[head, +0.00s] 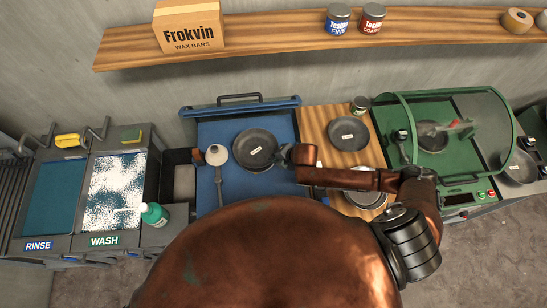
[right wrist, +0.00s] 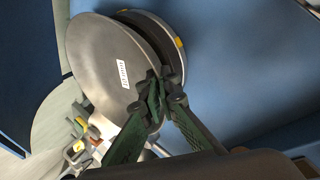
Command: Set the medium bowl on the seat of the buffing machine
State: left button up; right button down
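A dark grey bowl with a white label, which I take for the medium bowl (head: 254,145), is over the blue machine (head: 233,190), apparently the buffing machine. It also shows in the right wrist view (right wrist: 108,58). There, a round seat with yellow marks (right wrist: 176,62) shows partly behind the bowl, which covers most of it. I cannot tell whether the bowl touches the seat. My right gripper (head: 284,155) is at the bowl's right rim; in the wrist view its fingers (right wrist: 157,96) close on the rim. My left gripper is not in view.
A white-headed tool (head: 216,155) stands left of the bowl. Other bowls (head: 348,133) and (head: 365,197) are on the wooden board (head: 312,122). The green machine (head: 463,112) with a clear guard holds another bowl (head: 432,137). Wash and rinse basins (head: 57,193) are at left.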

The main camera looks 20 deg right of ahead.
jog(key=shift+f, duration=0.4)
dwell(0.7)
jog(key=c, duration=2.6)
grip_release()
jog(key=shift+c, duration=0.2)
jog(key=o, duration=0.6)
jog(key=shift+c, duration=0.2)
jog(key=shift+d, duration=0.1)
jog(key=v, duration=1.2)
